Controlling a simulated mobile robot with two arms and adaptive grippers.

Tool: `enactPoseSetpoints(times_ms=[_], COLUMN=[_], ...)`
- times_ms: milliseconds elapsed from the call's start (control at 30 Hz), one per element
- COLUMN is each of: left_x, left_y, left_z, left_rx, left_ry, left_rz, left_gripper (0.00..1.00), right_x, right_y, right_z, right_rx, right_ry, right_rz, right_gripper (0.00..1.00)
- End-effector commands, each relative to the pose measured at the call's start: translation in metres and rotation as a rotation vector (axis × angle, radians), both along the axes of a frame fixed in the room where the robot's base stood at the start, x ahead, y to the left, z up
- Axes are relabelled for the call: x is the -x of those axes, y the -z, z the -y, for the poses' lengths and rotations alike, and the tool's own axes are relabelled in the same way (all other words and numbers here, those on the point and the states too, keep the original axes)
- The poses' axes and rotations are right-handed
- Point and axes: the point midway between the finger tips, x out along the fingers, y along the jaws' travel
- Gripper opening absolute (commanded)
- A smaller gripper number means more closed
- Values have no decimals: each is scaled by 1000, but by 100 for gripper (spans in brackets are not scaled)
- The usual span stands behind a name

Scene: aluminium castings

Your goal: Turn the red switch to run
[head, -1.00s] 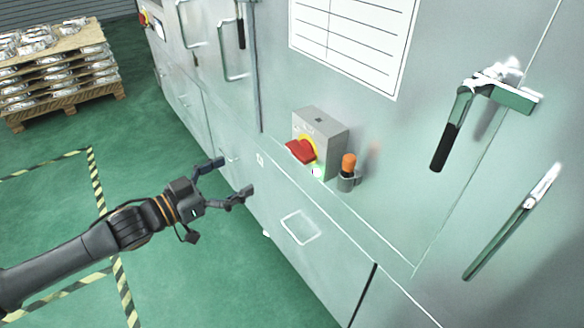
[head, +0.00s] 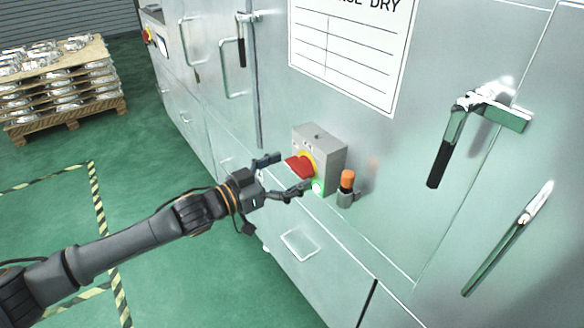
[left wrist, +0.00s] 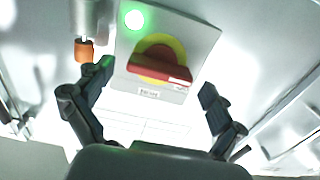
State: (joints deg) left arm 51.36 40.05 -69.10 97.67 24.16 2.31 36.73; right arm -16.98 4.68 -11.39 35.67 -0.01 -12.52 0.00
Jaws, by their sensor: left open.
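The red switch (head: 299,166) is a rotary handle on a yellow disc, on the front of a grey box (head: 330,150) fixed to the cabinet. A green lamp (head: 317,187) glows at the box's lower edge. My left gripper (head: 290,174) is open, its fingers reaching toward the switch. In the left wrist view the red handle (left wrist: 159,69) lies slightly tilted across the yellow disc, between and beyond the open fingertips (left wrist: 156,80), with no visible contact. The position markings are too small to read. My right gripper is not in view.
An orange-topped cylinder in a holder (head: 347,185) sits just right of the switch box. A cabinet door handle (head: 452,140) stands out farther right. A pallet of castings (head: 62,85) stands at the back left. The green floor before the cabinet is clear.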

Motion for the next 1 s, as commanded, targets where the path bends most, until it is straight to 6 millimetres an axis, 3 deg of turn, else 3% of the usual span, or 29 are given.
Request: enactPoseSetpoints(times_ms=[367,667,1000], left_x=[-4,-4,-4], left_y=[1,0,-1], left_z=[6,6,6], left_rx=[-1,-1,-23], left_ry=[0,0,-1], left_rz=[0,0,32], left_gripper=[94,40,40], right_x=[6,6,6], right_y=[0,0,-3], right_z=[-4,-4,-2], right_rx=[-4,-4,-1], right_ry=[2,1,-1], right_rz=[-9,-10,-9], right_gripper=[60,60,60])
